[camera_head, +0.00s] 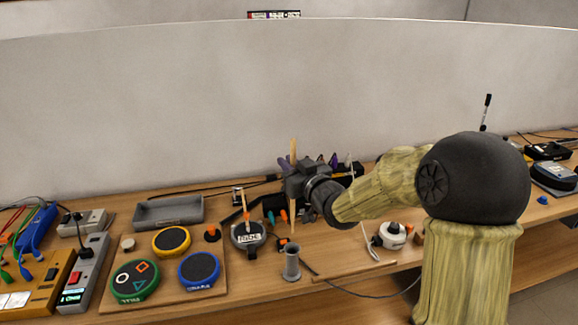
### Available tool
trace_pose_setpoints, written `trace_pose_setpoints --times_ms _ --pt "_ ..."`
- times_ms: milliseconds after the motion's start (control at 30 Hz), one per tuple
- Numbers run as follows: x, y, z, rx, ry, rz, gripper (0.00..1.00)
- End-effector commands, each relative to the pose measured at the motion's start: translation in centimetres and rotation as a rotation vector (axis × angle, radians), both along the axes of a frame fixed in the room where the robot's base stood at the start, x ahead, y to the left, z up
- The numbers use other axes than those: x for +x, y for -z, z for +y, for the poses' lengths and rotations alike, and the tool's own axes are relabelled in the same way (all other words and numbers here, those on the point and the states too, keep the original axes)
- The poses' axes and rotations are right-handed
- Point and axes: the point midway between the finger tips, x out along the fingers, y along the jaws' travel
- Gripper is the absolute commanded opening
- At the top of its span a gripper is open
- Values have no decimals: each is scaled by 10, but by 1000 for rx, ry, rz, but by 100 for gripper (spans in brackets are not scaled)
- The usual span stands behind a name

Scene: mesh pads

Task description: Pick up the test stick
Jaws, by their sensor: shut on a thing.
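The test stick (293,151) appears as a thin, pale wooden stick standing nearly upright at my gripper (292,184). Its upper end rises above my gripper and a lower part shows beneath it. My gripper is shut on the stick, over the middle of the bench. The dark gripper body hides the stick's middle and the exact finger contact. I cannot tell whether its lower end touches anything. A grey metal cylinder (291,264) stands on the bench below and in front of my gripper.
A board with round green (134,281), yellow (171,241) and blue (199,270) pads lies left of my gripper. A grey tray (168,211) is behind it. A round gauge (248,235) and a white round device (392,235) flank my gripper. Cables cross the wooden bench.

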Motion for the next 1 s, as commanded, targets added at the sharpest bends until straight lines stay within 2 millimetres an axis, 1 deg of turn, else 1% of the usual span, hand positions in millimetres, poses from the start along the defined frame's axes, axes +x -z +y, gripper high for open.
trace_pose_setpoints --times_ms 167,267,1000 --pt "0 0 0 0 0 0 0" --pt "0 -3 0 1 0 -1 0" --pt "0 -93 0 0 0 -2 0"
